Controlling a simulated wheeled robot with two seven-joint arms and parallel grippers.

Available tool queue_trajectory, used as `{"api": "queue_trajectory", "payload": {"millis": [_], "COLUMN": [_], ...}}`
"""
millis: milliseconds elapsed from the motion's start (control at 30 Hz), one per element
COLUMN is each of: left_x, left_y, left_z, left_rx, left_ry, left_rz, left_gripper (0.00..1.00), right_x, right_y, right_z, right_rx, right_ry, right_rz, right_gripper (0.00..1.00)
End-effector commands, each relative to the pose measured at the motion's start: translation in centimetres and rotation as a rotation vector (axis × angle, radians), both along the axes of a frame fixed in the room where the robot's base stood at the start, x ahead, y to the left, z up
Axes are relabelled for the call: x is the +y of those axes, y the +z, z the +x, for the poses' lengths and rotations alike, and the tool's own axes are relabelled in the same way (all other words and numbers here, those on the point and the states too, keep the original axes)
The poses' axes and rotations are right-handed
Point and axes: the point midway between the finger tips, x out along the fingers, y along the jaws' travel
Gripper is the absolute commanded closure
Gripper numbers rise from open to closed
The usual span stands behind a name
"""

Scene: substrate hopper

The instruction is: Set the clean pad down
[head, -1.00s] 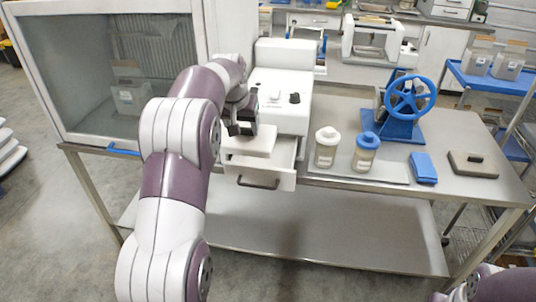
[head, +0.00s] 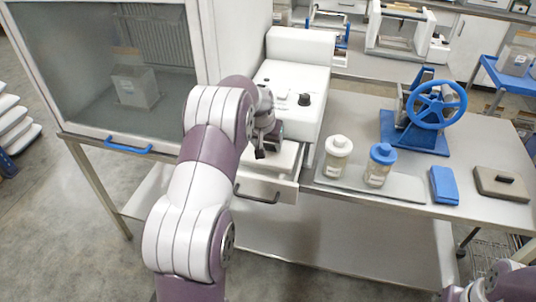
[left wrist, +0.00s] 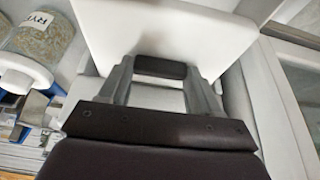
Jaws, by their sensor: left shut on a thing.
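My left gripper (left wrist: 160,68) is shut on the dark bar. In the head view, the left gripper (head: 264,150) is over the open drawer (head: 262,188) of the white machine (head: 290,85). The right gripper is not in view; only part of my right arm shows.
A white-lidded jar (head: 337,157) and a blue-lidded jar (head: 379,166) stand on a tray right of the drawer. A glass-fronted cabinet (head: 125,65) stands left.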

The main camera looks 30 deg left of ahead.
Motion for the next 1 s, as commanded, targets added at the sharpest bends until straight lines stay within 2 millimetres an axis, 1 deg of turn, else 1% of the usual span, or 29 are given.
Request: {"api": "queue_trajectory", "payload": {"millis": [133,200,300,400,667,700,767,800,1000], "left_x": [0.0,0.0,0.0,0.0,0.0,0.0,0.0,0.0,0.0], "left_y": [-2.0,-3.5,-5.1,-5.6,-5.9,-6.0,-5.9,-5.9,-5.9], "left_z": [0.0,0.0,0.1,0.1,0.1,0.1,0.1,0.1,0.1], "left_rx": [0.002,0.003,0.0,-0.003,-0.002,-0.002,-0.002,-0.002,-0.001], "left_ry": [0.0,0.0,0.001,0.001,0.0,0.0,0.0,0.0,0.0], "left_rz": [0.0,-0.001,0.0,0.0,0.0,0.0,0.0,0.0,0.0], "left_gripper": [0.69,0.69,0.69,0.69,0.69,0.34,0.14,0.11,0.11], "right_x": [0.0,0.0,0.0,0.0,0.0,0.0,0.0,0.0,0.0], "right_y": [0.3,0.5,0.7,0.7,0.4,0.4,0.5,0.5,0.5], "right_z": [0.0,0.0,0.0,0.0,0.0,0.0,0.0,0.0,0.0], "right_rx": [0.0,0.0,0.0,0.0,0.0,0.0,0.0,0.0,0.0], "right_ry": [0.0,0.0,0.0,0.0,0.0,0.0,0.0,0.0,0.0], "right_rz": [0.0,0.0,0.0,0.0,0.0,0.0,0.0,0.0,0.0], "right_gripper": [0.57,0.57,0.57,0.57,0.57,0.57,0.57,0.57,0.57]}}
